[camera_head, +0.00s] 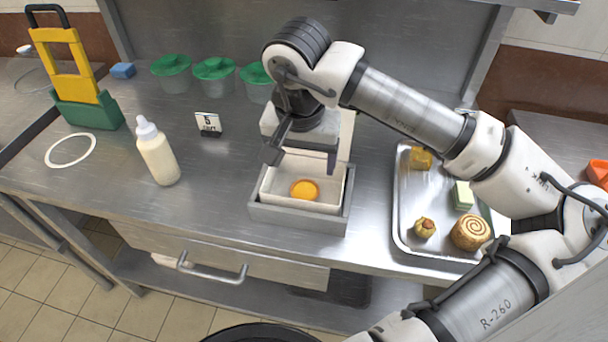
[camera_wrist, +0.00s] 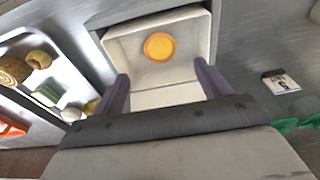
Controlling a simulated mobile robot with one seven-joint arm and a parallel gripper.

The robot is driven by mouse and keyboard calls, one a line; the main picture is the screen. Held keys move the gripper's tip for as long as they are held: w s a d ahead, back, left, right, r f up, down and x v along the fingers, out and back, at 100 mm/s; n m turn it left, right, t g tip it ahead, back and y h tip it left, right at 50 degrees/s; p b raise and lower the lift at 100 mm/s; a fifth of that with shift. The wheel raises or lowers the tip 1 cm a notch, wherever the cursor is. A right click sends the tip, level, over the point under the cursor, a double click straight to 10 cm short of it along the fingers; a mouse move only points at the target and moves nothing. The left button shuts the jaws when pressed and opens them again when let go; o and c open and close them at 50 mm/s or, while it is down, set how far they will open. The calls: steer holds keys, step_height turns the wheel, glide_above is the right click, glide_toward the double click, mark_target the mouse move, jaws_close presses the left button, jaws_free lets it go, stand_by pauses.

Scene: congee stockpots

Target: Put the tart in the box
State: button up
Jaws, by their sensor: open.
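An orange-yellow round tart (camera_head: 304,190) lies inside a white open box (camera_head: 330,172) that stands in a grey tray-like holder (camera_head: 297,218) on the steel counter. In the wrist view the tart (camera_wrist: 160,46) rests on the floor of the box (camera_wrist: 194,28), apart from the fingers. My gripper (camera_head: 301,160) is above the rear part of the box with its fingers spread and nothing between them. The fingers of my gripper (camera_wrist: 162,88) also show in the wrist view, on either side of the box's near edge.
A metal tray (camera_head: 400,225) with several pastries, including a swirl roll (camera_head: 470,232), stands to the right. A white squeeze bottle (camera_head: 157,152), a small sign (camera_head: 208,124) and green-lidded tubs (camera_head: 214,70) stand left and behind.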

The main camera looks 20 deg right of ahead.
steer(key=shift+s+a+r, duration=0.1)
steer(key=shift+r, duration=0.65)
steer(key=shift+s+a+r, duration=0.1)
steer(key=shift+r, duration=0.65)
